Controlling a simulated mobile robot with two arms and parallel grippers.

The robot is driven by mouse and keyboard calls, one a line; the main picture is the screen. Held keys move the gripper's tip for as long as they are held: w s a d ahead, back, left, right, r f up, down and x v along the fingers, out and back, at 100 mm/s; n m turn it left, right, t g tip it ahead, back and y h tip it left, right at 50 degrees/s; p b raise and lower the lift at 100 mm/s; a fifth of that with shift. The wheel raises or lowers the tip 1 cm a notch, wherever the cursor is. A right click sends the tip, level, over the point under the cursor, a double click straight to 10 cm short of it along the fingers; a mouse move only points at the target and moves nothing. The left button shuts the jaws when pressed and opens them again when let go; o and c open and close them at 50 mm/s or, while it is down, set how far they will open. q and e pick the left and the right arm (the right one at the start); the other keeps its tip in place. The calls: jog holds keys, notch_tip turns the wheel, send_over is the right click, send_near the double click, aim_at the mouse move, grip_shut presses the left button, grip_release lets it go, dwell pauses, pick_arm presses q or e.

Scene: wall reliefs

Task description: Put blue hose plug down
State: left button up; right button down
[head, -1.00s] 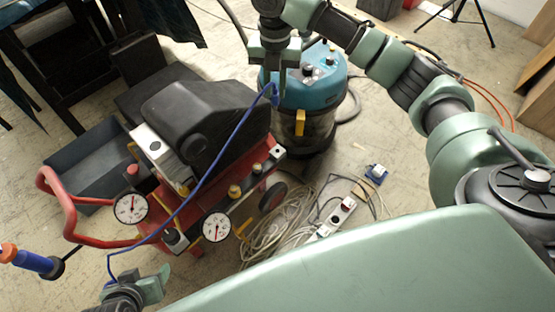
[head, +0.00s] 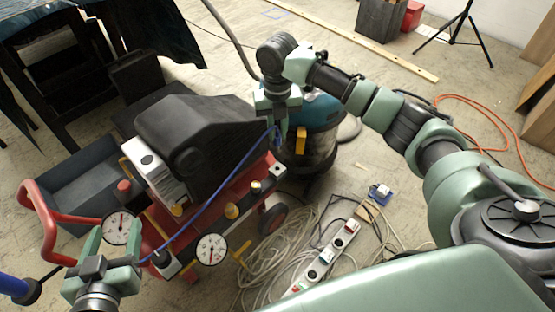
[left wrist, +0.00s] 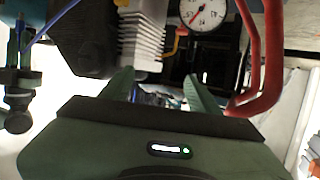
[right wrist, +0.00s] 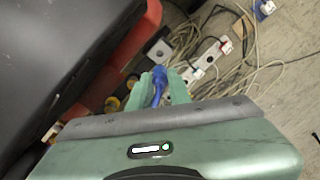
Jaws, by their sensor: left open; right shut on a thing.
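The blue hose plug (right wrist: 159,86) is pinched between the fingertips of my right gripper (right wrist: 160,88) in the right wrist view. In the head view, my right gripper (head: 279,118) holds it in the air beside the back end of the red compressor (head: 245,192). The blue hose (head: 218,195) slants from the plug across the compressor's front towards my left gripper (head: 108,250). My left gripper is open, near the left pressure gauge (head: 119,229) and red handle. In the left wrist view, its spread fingers (left wrist: 160,92) have no clear object between them.
A teal vacuum (head: 318,112) stands behind the right gripper. Coiled cables and a white power strip (head: 322,260) lie on the floor right of the compressor. A dark grey bin (head: 75,185) stands left of it. A tripod (head: 465,25) stands at the back right.

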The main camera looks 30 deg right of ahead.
aim_at(277, 149)
notch_tip(277, 149, down, 8)
jog(key=shift+r+b, duration=0.25)
jog(key=shift+b, duration=0.85)
notch_tip(277, 149, down, 4)
jog(key=shift+r+b, duration=0.15)
jog(key=shift+b, duration=0.5)
pick_arm(q)
notch_tip(277, 149, up, 17)
jog(key=s+d+t+h, duration=0.1)
jog(key=d+t+h, duration=0.1)
jog(key=t, duration=0.8)
jog(key=shift+s+t+h, duration=0.3)
jog(key=shift+h, duration=0.5)
pick_arm(e)
jog(key=c, duration=1.3)
grip_release()
pick_arm(q)
jog(key=shift+w+f, duration=0.1)
jog(key=shift+f, duration=0.05)
